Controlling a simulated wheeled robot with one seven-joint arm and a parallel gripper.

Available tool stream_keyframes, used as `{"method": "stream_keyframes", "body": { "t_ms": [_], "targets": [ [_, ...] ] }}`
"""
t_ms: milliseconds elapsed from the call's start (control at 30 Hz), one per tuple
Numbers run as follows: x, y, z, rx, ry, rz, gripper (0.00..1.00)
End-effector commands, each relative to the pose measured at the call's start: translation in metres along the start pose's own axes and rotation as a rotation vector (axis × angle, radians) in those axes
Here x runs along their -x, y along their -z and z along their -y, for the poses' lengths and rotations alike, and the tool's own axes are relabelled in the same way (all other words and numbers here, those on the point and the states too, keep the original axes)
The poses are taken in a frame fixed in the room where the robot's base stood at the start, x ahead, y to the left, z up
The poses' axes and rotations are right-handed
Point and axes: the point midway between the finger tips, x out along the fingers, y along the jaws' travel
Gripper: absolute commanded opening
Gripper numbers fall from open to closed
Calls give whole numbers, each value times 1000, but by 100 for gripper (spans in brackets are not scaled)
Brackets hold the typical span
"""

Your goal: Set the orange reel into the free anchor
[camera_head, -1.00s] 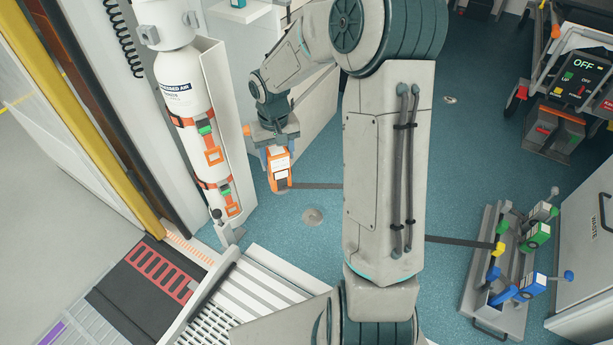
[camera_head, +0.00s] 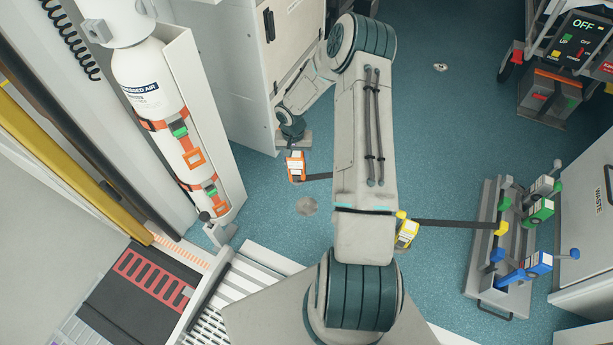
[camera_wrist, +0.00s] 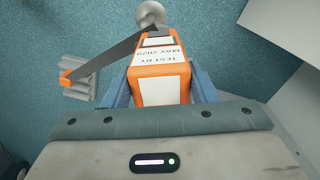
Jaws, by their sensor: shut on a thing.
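The orange reel (camera_head: 296,167) has a white label and hangs in my gripper (camera_head: 293,150) above the blue floor. In the wrist view the reel (camera_wrist: 160,85) sits between my two blue-grey fingers, which are shut on it. A dark strap (camera_wrist: 105,57) runs from it to an orange end piece (camera_wrist: 66,79) over a grey ribbed object. In the head view my arm hides the strap's far end. A round metal floor plate (camera_head: 307,206) lies just below and right of the reel and also shows in the wrist view (camera_wrist: 151,13). I cannot tell whether this plate is the free anchor.
A yellow reel (camera_head: 405,235) beside my arm has a dark strap stretched to a grey tray (camera_head: 497,296) with green, blue and grey reels. An air cylinder (camera_head: 150,85) stands left. Another floor plate (camera_head: 440,67) lies farther back. A white cabinet (camera_head: 262,60) is behind my gripper.

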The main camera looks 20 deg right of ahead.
Motion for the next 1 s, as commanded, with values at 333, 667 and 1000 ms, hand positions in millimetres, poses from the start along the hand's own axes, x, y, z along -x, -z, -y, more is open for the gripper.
{"method": "stream_keyframes", "body": {
  "t_ms": [333, 667, 1000],
  "targets": [
    [-98, -2, -27, -167, 19, 9, 0],
    [-109, -3, -30, -189, 21, 8, 0],
    [-116, -6, -29, -186, 21, 9, 0]
  ]
}}
